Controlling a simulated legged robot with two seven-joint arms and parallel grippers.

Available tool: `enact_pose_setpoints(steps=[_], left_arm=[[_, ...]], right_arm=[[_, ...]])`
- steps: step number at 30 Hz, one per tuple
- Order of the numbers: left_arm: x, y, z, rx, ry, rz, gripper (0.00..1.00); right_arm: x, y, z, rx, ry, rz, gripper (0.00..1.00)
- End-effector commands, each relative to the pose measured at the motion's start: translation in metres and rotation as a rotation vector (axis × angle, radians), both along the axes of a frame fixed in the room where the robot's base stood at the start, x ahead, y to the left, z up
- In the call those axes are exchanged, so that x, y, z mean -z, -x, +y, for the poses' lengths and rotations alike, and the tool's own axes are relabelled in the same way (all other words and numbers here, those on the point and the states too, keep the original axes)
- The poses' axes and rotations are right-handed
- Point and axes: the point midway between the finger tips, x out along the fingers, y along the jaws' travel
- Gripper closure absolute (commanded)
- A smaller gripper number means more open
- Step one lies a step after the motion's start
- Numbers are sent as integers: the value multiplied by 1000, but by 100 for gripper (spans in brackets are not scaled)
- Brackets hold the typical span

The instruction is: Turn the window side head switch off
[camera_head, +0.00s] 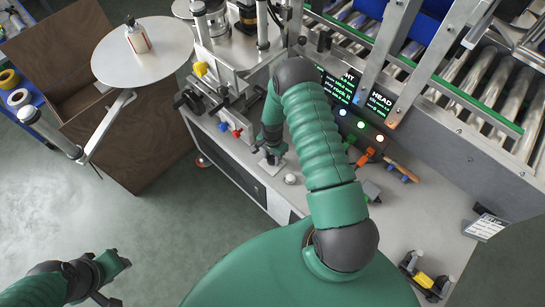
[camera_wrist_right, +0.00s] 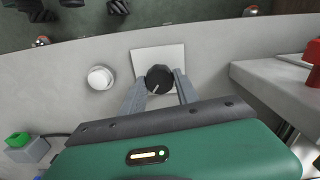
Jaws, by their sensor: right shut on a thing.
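The switch is a black round knob (camera_wrist_right: 159,78) with a pale pointer line, on a whitish square plate (camera_wrist_right: 143,59). In the wrist view the line points down and slightly left. My right gripper (camera_wrist_right: 157,82) has its two grey fingers on either side of the knob, shut on it. In the head view my right gripper (camera_head: 271,158) is low over the grey bench, by the same plate (camera_head: 272,167); the knob is mostly hidden there. No label on the plate is readable. My left gripper (camera_head: 112,280) is at the lower left over the floor, its fingers unclear.
A white round button (camera_wrist_right: 100,78) is beside the plate; a grey raised block (camera_wrist_right: 275,88) is on the other side. Lit displays (camera_head: 337,85) stand behind my right arm. Tools (camera_head: 400,171) lie on the bench. A round white table (camera_head: 160,60) carries a bottle.

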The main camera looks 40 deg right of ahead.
Motion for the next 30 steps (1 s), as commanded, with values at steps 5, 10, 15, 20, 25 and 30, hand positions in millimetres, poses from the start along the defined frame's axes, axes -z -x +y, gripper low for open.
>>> enact_pose_setpoints(steps=[5,10,15,20,25,30], left_arm=[[3,0,0,0,0,0,64],[6,0,0,0,0,0,64],[8,0,0,0,0,0,64],[10,0,0,0,0,0,64],[11,0,0,0,0,0,64],[12,0,0,0,0,0,64]], right_arm=[[1,-1,3,-132,-3,-1,100],[1,-1,3,-290,-4,-2,100],[1,-1,3,-452,-4,-2,100],[1,0,3,-604,-5,-2,100],[1,0,3,-766,-5,-2,100],[1,0,3,-927,-5,-3,100]])
